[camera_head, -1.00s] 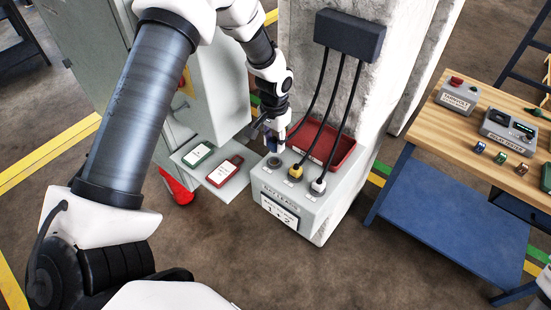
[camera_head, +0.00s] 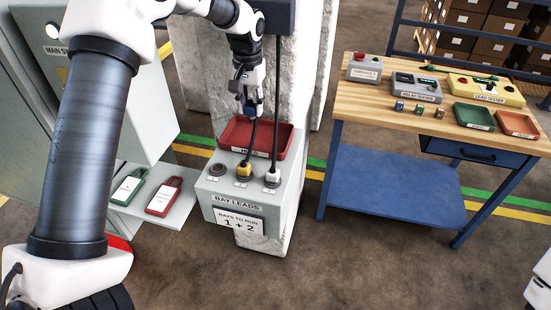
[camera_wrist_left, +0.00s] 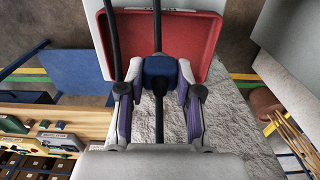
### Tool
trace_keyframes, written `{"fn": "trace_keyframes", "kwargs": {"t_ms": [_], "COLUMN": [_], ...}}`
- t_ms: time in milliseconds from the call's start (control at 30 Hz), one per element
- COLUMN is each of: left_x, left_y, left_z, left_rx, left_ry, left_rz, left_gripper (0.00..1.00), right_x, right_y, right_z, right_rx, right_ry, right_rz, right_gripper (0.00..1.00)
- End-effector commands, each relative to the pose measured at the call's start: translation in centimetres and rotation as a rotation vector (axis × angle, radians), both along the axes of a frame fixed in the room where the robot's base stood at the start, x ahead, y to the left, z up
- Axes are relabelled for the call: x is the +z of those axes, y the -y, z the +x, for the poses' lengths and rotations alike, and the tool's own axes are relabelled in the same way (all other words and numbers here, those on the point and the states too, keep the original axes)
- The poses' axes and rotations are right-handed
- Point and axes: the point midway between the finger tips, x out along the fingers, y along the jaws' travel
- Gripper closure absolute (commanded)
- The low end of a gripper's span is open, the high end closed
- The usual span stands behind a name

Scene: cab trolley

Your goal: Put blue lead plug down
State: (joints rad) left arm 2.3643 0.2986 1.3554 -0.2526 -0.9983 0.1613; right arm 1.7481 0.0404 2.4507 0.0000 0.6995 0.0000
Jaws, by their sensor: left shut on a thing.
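My left gripper (camera_head: 247,98) is shut on the blue lead plug (camera_head: 250,109), above the grey BAY LEADS box (camera_head: 206,188). In the left wrist view the blue plug (camera_wrist_left: 160,68) sits between the two fingers, with a black cable running from it. The left socket (camera_head: 217,169) on the box is empty. The yellow plug (camera_head: 243,169) and the white plug (camera_head: 272,175) stand in the other two sockets. A red tray (camera_head: 297,145) lies at the back of the box, below the gripper; its label is partly hidden. My right gripper is out of view.
A green tag (camera_head: 129,186) and a red tag (camera_head: 163,197) lie on a grey shelf (camera_head: 155,222) left of the box. A wooden workbench (camera_head: 375,100) with testers and small trays stands to the right. Cables hang before the pillar.

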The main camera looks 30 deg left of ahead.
Motion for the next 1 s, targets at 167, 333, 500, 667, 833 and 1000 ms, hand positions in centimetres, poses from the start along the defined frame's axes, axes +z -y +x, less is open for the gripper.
{"fn": "trace_keyframes", "kwargs": {"t_ms": [167,333,500,667,833,1000], "left_x": [-1.2,-4.6,-7.2,-9.8,-10.4,-10.7], "left_y": [-0.1,-0.1,-0.1,-0.1,-0.1,-0.1], "left_z": [0.2,0.1,0.1,0.1,0.2,0.2], "left_rx": [0.001,0.001,0.001,0.000,0.000,0.000], "left_ry": [-0.004,-0.007,-0.006,-0.006,-0.002,-0.003], "left_rz": [-0.001,-0.001,0.000,0.000,0.000,-0.001], "left_gripper": [1.00,1.00,1.00,1.00,1.00,1.00], "right_x": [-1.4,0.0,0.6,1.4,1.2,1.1], "right_y": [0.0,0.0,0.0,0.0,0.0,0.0], "right_z": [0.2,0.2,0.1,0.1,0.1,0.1], "right_rx": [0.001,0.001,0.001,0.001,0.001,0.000], "right_ry": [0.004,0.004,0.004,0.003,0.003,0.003], "right_rz": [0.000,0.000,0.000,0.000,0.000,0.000], "right_gripper": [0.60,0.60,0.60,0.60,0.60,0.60]}}
